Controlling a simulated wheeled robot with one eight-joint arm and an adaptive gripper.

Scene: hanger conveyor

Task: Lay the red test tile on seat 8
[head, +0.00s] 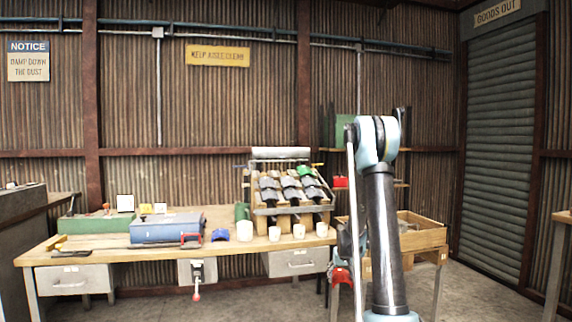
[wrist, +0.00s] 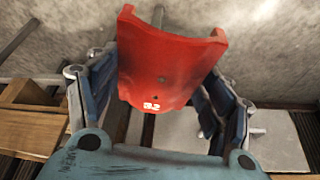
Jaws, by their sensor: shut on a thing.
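The red test tile (wrist: 170,62) is a curved red piece with small white marks near its lower edge. In the wrist view it sits between the blue-grey fingers of my gripper (wrist: 157,90), which is shut on it. In the head view my gripper (head: 346,250) hangs low at the right end of the bench, with red (head: 341,276) showing at its lower end. A sloped rack (head: 290,187) on the bench carries rows of dark curved pieces. No seat numbers are readable, so I cannot tell which is seat 8. My gripper is right of and below the rack.
White cups (head: 299,231) stand along the bench front before the rack. A blue case (head: 167,228) and a blue curved piece (head: 245,230) lie to the left. A wooden crate (head: 421,233) stands right, partly behind my arm. Open floor lies before the bench.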

